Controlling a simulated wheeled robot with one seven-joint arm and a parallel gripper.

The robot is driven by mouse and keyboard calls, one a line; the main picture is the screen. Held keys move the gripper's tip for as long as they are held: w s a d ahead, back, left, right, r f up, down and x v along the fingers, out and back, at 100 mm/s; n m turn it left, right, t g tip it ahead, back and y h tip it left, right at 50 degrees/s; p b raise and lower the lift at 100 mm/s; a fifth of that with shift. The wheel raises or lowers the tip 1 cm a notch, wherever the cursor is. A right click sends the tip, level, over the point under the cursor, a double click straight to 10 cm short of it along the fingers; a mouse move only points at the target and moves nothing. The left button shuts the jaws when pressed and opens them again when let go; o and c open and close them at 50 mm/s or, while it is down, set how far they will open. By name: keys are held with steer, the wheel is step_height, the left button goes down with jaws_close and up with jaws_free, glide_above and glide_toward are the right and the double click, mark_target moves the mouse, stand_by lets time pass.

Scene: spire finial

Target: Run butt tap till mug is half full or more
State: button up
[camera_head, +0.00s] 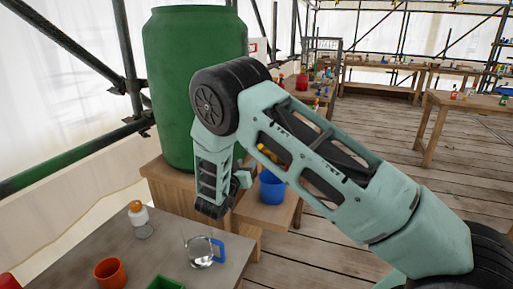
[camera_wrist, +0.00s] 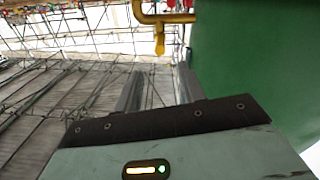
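The green butt (camera_head: 195,75) stands on a wooden stand at the left; its wall also fills the right of the wrist view (camera_wrist: 260,65). A yellow tap (camera_wrist: 160,20) with a downturned spout shows at the top of the wrist view, beyond my fingers. My gripper (camera_wrist: 158,90) has its two grey fingers apart with nothing between them. In the head view my gripper (camera_head: 243,179) is in front of the butt, beside a blue mug (camera_head: 271,187) on a lower wooden step. The mug's inside and any water in it cannot be made out.
A grey table (camera_head: 105,250) in front holds a clear jug with a blue handle (camera_head: 202,251), an orange cup (camera_head: 110,272), an orange-capped bottle (camera_head: 140,220) and a green container (camera_head: 165,283). Scaffold poles stand at left. Plank floor is open at right, with workbenches behind.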

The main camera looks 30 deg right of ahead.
steer(key=p+x, duration=0.2)
steer(key=x, duration=1.1)
jaws_close()
